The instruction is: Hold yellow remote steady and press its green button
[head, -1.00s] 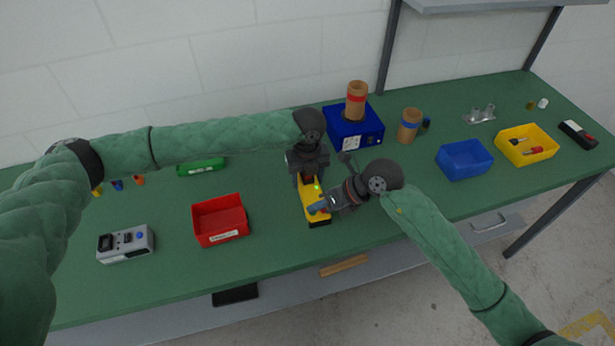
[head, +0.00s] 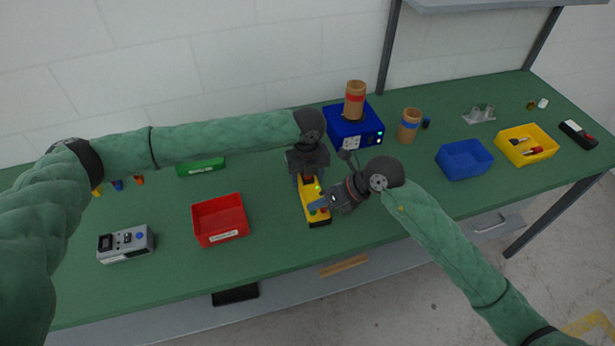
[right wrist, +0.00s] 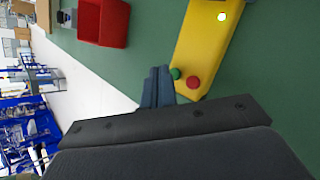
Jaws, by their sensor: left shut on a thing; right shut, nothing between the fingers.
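The yellow remote (head: 307,203) lies near the middle of the green table. My left gripper (head: 308,180) is shut on its far end. The remote also shows in the right wrist view (right wrist: 208,42), with a green button (right wrist: 176,73) and a red button (right wrist: 193,82) at its near end and a bright lamp (right wrist: 222,16) further along.
A blue machine (head: 367,132) with lit lamps carries a brown cylinder with a red band (head: 354,100). A blue-banded cylinder (head: 409,126) stands to its right. A red bin (head: 219,218) is left of the remote. Blue (head: 465,160) and yellow (head: 526,144) bins are right.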

